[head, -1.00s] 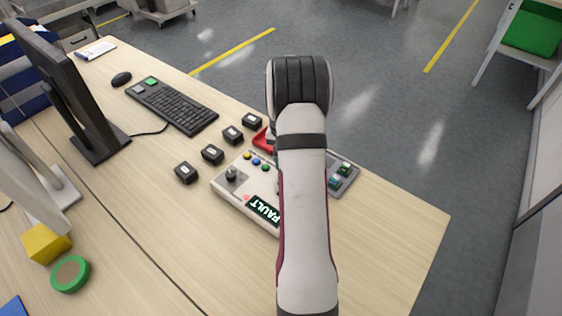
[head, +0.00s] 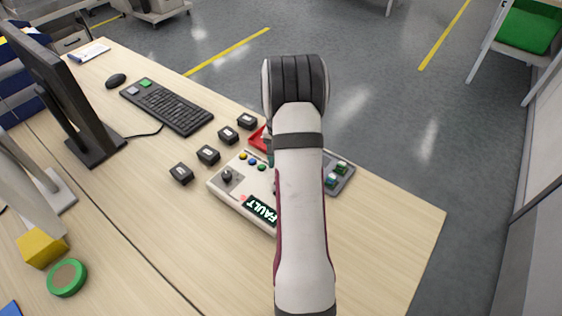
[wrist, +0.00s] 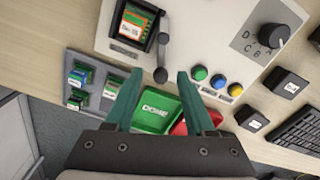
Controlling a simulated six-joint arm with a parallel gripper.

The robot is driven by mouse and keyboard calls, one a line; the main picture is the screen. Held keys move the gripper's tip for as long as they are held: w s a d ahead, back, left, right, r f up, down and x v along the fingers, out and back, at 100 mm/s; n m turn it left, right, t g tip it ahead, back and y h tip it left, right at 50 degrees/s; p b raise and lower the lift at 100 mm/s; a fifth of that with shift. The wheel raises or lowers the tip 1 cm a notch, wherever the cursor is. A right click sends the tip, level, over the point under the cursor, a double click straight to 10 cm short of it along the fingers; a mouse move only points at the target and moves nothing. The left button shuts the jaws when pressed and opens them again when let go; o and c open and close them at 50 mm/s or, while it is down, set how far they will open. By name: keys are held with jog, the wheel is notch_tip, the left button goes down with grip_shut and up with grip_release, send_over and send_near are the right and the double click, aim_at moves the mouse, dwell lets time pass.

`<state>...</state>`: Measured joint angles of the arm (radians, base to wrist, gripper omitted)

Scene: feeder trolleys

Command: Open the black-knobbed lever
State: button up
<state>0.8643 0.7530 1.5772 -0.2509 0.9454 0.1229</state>
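The lever with the black knob (wrist: 161,75) shows in the wrist view. Its grey arm runs down from beside a card slot (wrist: 136,28) on the white control box (wrist: 210,25). My gripper (wrist: 160,74) is open, with its two teal fingers apart. The knob appears between the fingertips, with gaps on both sides; I cannot tell whether it is at their depth. In the head view the white box (head: 222,193) has a display reading FAULT (head: 261,210). My arm hides the lever and most of the gripper there.
A green tray marked DONE (wrist: 157,112) and a red tray (wrist: 180,128) lie under the fingers. A grey tray (wrist: 76,61) with several cards is beside them. Coloured buttons and a rotary knob (wrist: 273,36) sit on the box. Several black blocks and a keyboard (head: 167,106) stand nearby.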

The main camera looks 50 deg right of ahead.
notch_tip(320, 180, up, 16)
dwell(0.4)
jog(key=shift+f, duration=0.1)
jog(key=shift+o, duration=1.3)
jog(key=shift+s+a+r+n, duration=0.1)
jog(key=shift+s+r+n, duration=0.1)
jog(key=shift+n, duration=0.1)
jog(key=o, duration=0.5)
jog(key=s+a+r+n, duration=0.1)
jog(key=n, duration=0.3)
jog(key=s+a+r+n, duration=0.1)
jog(key=s+r+n, duration=0.1)
jog(key=n, duration=0.2)
jog(key=s+a+r+n, duration=0.1)
jog(key=r+n, duration=0.1)
jog(key=n, duration=0.2)
jog(key=shift+s+a+r, duration=0.15)
jog(key=shift+a+r, duration=0.05)
jog(key=shift+r, duration=0.05)
jog(key=shift+c, duration=0.2)
notch_tip(320, 180, down, 10)
jog(key=n, duration=0.1)
jog(key=shift+s+a+r+n, duration=0.2)
jog(key=shift+s+n, duration=0.05)
jog(key=shift+n, duration=0.05)
